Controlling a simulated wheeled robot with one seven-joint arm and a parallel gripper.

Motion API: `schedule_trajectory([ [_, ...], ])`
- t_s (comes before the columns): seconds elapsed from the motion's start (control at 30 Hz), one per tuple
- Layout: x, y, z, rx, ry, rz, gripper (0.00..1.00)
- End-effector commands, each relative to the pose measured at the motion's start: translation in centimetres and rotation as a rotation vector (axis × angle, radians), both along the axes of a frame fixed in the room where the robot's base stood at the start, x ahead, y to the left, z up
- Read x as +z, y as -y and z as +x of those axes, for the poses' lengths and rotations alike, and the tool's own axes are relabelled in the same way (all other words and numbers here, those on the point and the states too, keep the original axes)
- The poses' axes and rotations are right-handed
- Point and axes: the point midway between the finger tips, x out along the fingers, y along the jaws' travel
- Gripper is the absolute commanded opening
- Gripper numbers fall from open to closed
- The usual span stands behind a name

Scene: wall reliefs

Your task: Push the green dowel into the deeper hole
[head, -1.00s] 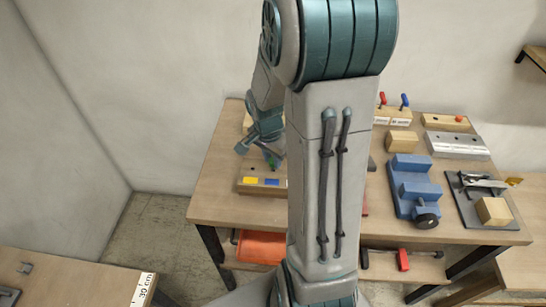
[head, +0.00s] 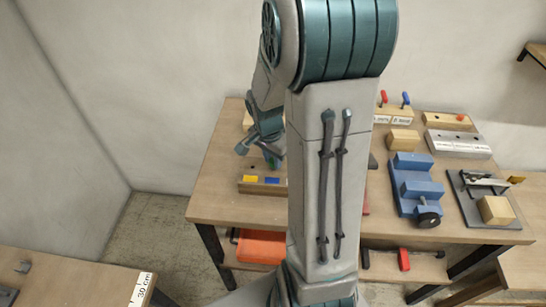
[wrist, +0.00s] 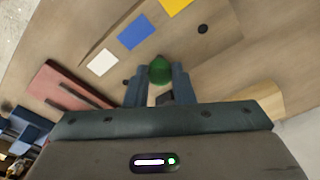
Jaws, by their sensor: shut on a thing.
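The green dowel (wrist: 160,70) is held between the two fingers of my gripper (wrist: 161,82) in the wrist view. In the head view the dowel (head: 273,162) shows as a small green piece beneath my gripper (head: 264,146), partly hidden by the arm. A wooden block (head: 262,188) with a yellow and a blue label lies just below it. In the wrist view the block (wrist: 180,48) shows dark holes, one at right (wrist: 203,29) and one left of the dowel (wrist: 127,83). I cannot tell which is deeper, or whether the dowel touches the block.
To the right on the table (head: 220,200) stand a blue stepped fixture (head: 415,187), a grey metal block (head: 457,144) and a clamp plate with a wooden block (head: 495,209). A reddish slotted piece (wrist: 65,90) lies near the labelled block. My arm hides the table's middle.

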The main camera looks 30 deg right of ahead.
Motion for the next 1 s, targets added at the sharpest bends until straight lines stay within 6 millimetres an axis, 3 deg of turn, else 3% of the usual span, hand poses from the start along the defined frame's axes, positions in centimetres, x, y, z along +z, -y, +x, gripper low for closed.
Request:
schedule_trajectory([
  [0.97,-1.9,0.0,0.0,0.000,0.000,0.000,0.01],
  [1.0,-1.9,0.0,0.0,0.000,0.000,0.000,0.25],
])
